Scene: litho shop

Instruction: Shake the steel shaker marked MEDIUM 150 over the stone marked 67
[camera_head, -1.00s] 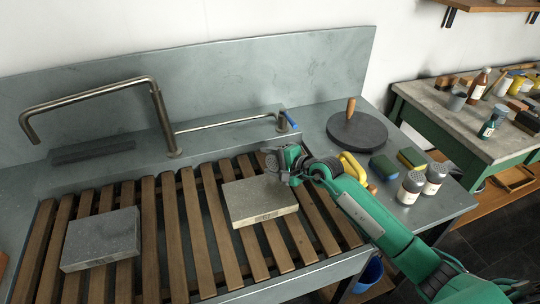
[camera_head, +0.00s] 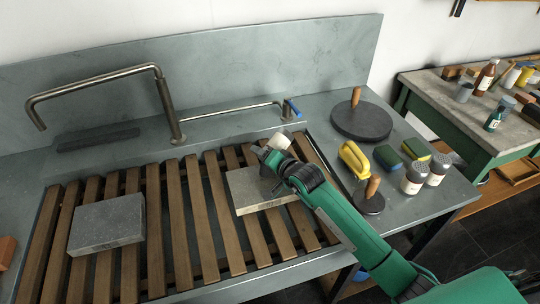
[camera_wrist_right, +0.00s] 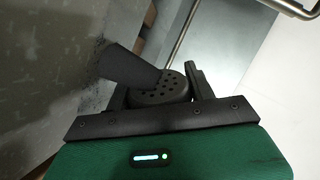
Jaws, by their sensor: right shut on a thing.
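My right gripper (camera_head: 270,166) is shut on a shaker (camera_head: 281,141) and holds it above the far right part of a pale stone (camera_head: 258,208). In the head view, only a pale end of the shaker shows past the gripper. In the right wrist view, its dark perforated cap (camera_wrist_right: 160,90) shows between the fingers, and a speckled grey surface (camera_wrist_right: 45,75) fills the left side. The shaker looks tipped over; its label is hidden. The pale stone has a marking on its front edge, too small to read. My left gripper is not in view.
A darker grey stone (camera_head: 106,224) lies on the slats at left. Two more shakers (camera_head: 414,178) stand at the right, beside sponges, a yellow-handled thing (camera_head: 354,160) and a small wooden-handled disc (camera_head: 371,203). A bent tap (camera_head: 95,88) rises behind the slats.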

